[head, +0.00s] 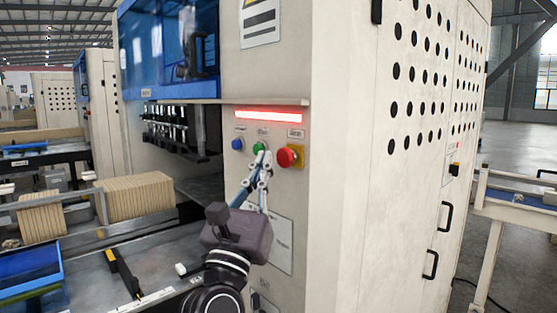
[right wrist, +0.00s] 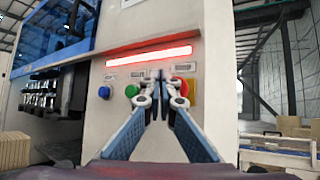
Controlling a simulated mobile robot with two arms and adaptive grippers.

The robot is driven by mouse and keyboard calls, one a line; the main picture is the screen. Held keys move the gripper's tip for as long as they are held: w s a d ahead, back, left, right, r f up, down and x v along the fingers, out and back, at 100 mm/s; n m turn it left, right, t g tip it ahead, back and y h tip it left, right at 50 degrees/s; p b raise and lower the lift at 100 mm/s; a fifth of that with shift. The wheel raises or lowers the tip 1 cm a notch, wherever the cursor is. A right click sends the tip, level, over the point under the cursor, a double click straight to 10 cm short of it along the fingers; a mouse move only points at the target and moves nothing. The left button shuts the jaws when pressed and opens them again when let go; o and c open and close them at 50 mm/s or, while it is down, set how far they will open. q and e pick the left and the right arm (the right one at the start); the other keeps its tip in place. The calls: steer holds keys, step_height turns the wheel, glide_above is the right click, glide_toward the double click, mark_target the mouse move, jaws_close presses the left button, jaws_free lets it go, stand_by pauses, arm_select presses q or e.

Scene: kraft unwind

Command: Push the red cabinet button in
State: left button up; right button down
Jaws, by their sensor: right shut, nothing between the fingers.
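The red button (head: 286,157) is a mushroom-shaped knob on a yellow base, on the cream cabinet front (head: 292,190). It is the rightmost of three buttons under a lit red strip. In the right wrist view the red button (right wrist: 182,82) is partly hidden behind the right finger. My right gripper (head: 264,158) is shut and empty, its tips pointing at the panel. In the right wrist view my right gripper (right wrist: 158,80) has its tips between the green and red buttons. I cannot tell whether the tips touch the panel. My left gripper is not in view.
A green button (head: 259,148) and a blue button (head: 238,144) sit left of the red one. The red light strip (head: 268,116) runs below a ledge. A conveyor with stacked brown boards (head: 140,196) lies left. Another conveyor (head: 515,200) stands right of the cabinet.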

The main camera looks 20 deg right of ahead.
steer(key=a, duration=0.1)
steer(key=s+a, duration=0.1)
steer(key=a, duration=0.1)
steer(key=a+b, duration=0.1)
steer(key=shift+s+a, duration=0.3)
steer(key=shift+s, duration=0.05)
stand_by(0.4)
